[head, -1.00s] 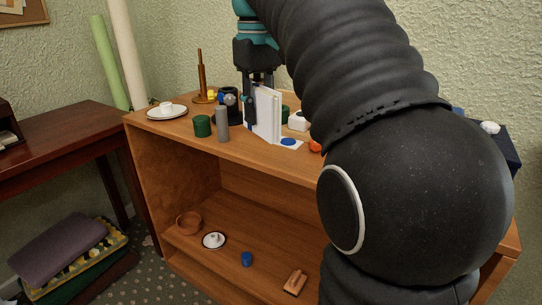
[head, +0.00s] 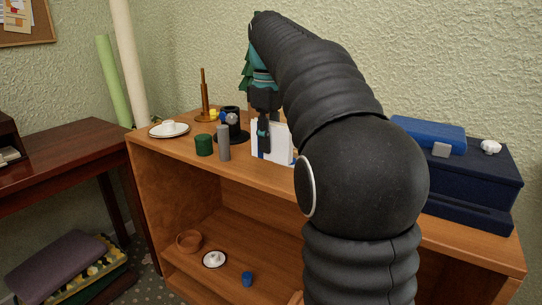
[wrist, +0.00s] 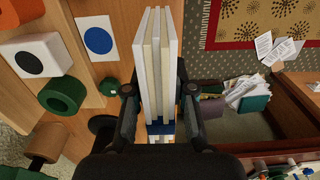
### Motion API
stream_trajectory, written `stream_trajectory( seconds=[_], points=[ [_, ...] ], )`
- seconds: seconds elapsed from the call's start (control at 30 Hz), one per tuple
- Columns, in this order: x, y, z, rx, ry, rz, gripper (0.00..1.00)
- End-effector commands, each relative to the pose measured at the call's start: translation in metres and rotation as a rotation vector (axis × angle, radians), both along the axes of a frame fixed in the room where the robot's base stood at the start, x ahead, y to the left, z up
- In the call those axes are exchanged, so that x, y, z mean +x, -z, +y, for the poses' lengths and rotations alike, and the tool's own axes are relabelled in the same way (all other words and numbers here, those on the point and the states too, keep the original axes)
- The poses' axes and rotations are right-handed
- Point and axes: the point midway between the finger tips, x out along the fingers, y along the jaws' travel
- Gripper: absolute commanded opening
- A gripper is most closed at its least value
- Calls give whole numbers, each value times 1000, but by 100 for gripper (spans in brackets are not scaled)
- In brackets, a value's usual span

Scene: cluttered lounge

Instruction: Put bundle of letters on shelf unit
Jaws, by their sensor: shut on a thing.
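The bundle of letters (head: 272,142) is a stack of white and cream slabs. It is upright between the fingers of my gripper (head: 264,138), at the top of the wooden shelf unit (head: 165,190). In the wrist view my gripper (wrist: 158,105) is shut on the bundle (wrist: 155,60), with one finger on each side. Blue shows at its near end. I cannot tell whether its lower edge touches the top board. My arm hides part of the unit's right side.
On the top board are a green cup (head: 204,145), a grey cylinder (head: 224,142), a plate (head: 169,129), a brown candlestick (head: 204,100) and a dark blue box (head: 470,170).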

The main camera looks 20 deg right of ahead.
Motion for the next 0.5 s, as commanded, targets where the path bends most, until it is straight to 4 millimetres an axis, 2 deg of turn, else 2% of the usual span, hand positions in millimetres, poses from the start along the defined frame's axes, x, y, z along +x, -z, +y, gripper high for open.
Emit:
stream_trajectory(
  seconds=[0.2,0.5],
  points=[
    [11,11,-8,0,1,-1,0],
    [10,46,-7,1,2,-1,0]
  ],
)
